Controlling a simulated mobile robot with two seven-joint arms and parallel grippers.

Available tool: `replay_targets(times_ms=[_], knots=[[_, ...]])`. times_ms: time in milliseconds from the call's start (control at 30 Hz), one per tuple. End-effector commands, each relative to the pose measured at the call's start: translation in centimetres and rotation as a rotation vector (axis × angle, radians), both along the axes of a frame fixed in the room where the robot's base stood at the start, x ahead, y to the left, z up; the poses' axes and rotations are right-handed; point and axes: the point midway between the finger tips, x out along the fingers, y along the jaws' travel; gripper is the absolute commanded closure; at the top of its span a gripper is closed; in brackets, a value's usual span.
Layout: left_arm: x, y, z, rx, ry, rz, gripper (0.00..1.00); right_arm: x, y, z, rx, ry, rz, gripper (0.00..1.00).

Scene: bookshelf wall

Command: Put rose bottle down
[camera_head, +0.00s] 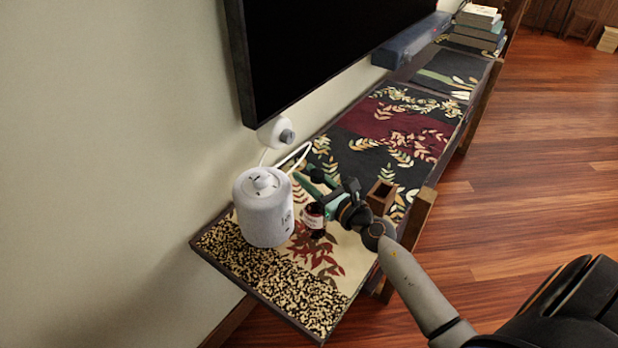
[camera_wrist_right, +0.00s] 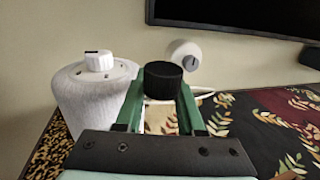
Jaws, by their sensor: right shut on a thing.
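The rose bottle (camera_head: 314,219) is small and dark red with a pale label. It is upright at the near end of the low bench (camera_head: 340,262), over the leaf-patterned cloth. I cannot tell whether its base touches the cloth. Its black cap (camera_wrist_right: 160,77) shows between the green fingers in the right wrist view. My right gripper (camera_head: 317,199) is shut on the rose bottle, reaching in from the right and hiding part of its top. My left gripper is in neither view.
A white canister (camera_head: 263,212) stands close to the left of the bottle. A small wooden box (camera_head: 381,196) stands to the right, near the bench edge. A white round device (camera_head: 275,133) is on the wall below the dark screen (camera_head: 310,50). The cloth in front is clear.

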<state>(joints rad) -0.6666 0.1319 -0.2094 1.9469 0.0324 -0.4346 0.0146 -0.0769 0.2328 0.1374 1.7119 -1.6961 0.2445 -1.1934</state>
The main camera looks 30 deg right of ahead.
Motion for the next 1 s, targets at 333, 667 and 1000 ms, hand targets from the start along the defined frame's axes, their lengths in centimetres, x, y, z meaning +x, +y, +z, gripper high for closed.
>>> replay_targets(times_ms=[333,667,1000], knots=[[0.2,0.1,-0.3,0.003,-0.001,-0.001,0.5,0.0,0.0,-0.3,0.0,0.0,0.0,0.4],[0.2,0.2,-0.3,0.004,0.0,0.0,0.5,0.0,0.0,-0.2,0.0,0.0,0.0,0.32],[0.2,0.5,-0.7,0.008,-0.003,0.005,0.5,-3.8,-0.5,-0.3,-0.002,0.004,0.001,0.32]])
